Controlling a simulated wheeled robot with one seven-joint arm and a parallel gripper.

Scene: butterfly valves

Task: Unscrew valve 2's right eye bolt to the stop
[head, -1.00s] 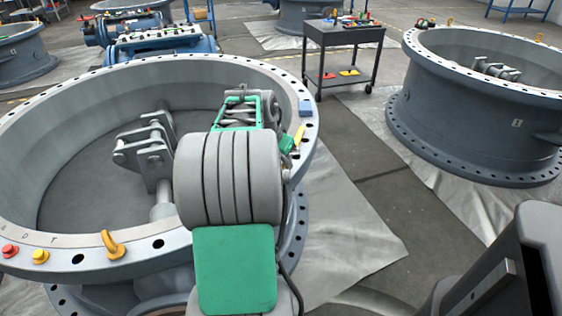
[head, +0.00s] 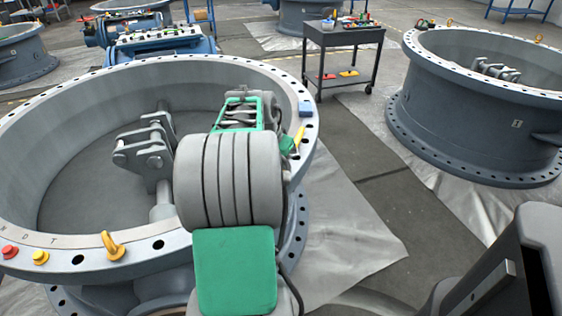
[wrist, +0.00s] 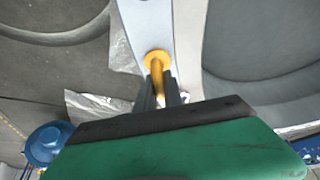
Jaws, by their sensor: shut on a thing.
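The near valve is a large grey ring whose flange rim (head: 240,66) fills the left of the head view. The right eye bolt (head: 299,134) shows as a small yellow piece on the right part of this rim. In the wrist view the yellow eye bolt (wrist: 155,58) stands on the pale rim, its round collar at or close to the surface; I cannot tell any gap. My gripper (wrist: 159,86) is shut on its eye, one dark finger on each side. In the head view my arm hides most of the gripper.
Another yellow eye bolt (head: 113,246) and red and yellow buttons (head: 40,257) sit on the near rim. A grey bracket (head: 146,150) stands inside the ring. A black tool cart (head: 342,38) and another valve (head: 470,115) stand to the right, with open floor between.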

